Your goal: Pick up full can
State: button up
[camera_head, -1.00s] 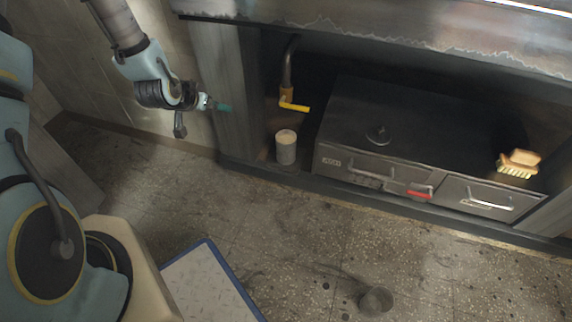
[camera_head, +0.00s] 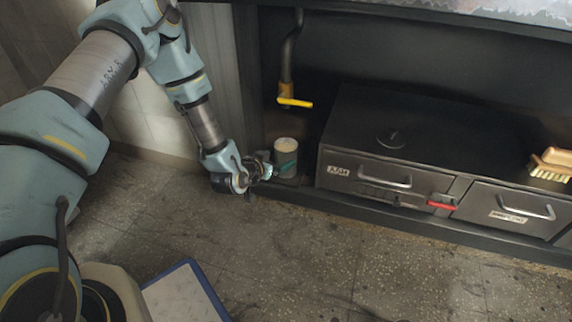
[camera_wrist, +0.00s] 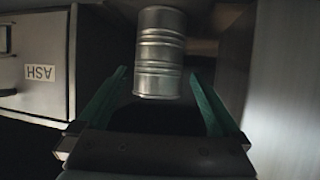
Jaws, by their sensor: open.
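The can (camera_head: 286,146) is a grey ribbed cylinder with a pale top. It stands upright on the dark shelf, left of the ash drawer box, in the head view. In the wrist view the can (camera_wrist: 160,52) appears ahead of the fingers, in line with the gap between them. My gripper (camera_head: 276,169) is low beside the can, and its teal fingers partly cover the can's lower part in the head view. The wrist view shows my gripper (camera_wrist: 156,95) open, with one finger to each side of the can's near end. Contact with the can cannot be told.
The black drawer box (camera_head: 400,130) stands right of the can, with an ASH drawer (camera_head: 365,176) and a red latch (camera_head: 441,205). A pipe with a yellow lever (camera_head: 295,102) hangs above the can. A grey side panel (camera_head: 248,80) is at the left. A brush (camera_head: 552,165) lies on the box.

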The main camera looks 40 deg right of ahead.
aim_at(285, 148)
jog(key=b+x, duration=0.3)
jog(key=x, duration=0.2)
jog(key=shift+d+f, duration=0.3)
jog(key=shift+w+d, duration=0.15)
jog(key=shift+d, duration=0.15)
jog(key=shift+r, duration=0.1)
jog(key=c, duration=1.6)
